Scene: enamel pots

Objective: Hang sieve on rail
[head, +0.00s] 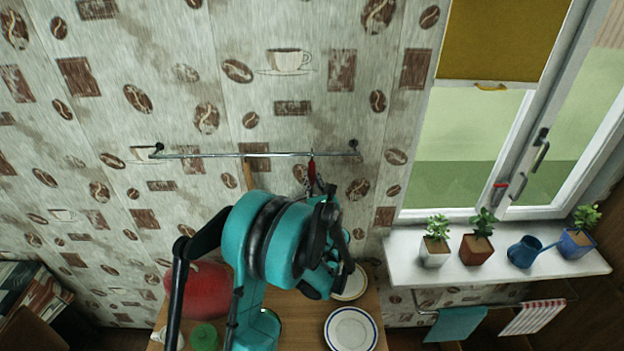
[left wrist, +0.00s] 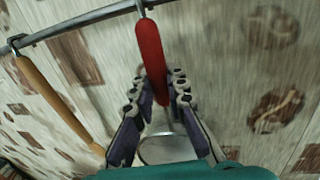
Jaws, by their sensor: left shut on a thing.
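The sieve has a red handle (left wrist: 152,55) between the fingers of my left gripper (left wrist: 158,88), which is shut on it. Its metal part shows below, between the fingers. The metal rail (head: 220,155) is fixed to the wall. In the left wrist view, the handle's upper end with its small hook meets the rail (left wrist: 90,18); whether the hook bears on it I cannot tell. In the head view, the red handle (head: 312,172) hangs upright just under the rail's right part, and my arm hides the sieve's lower part. My right gripper is not in view.
A wooden-handled utensil (head: 248,175) hangs on the rail to the left. Below are a red pot (head: 195,292) and plates (head: 350,330) on a wooden counter. A windowsill (head: 490,265) with potted plants and a blue watering can (head: 525,250) is at right.

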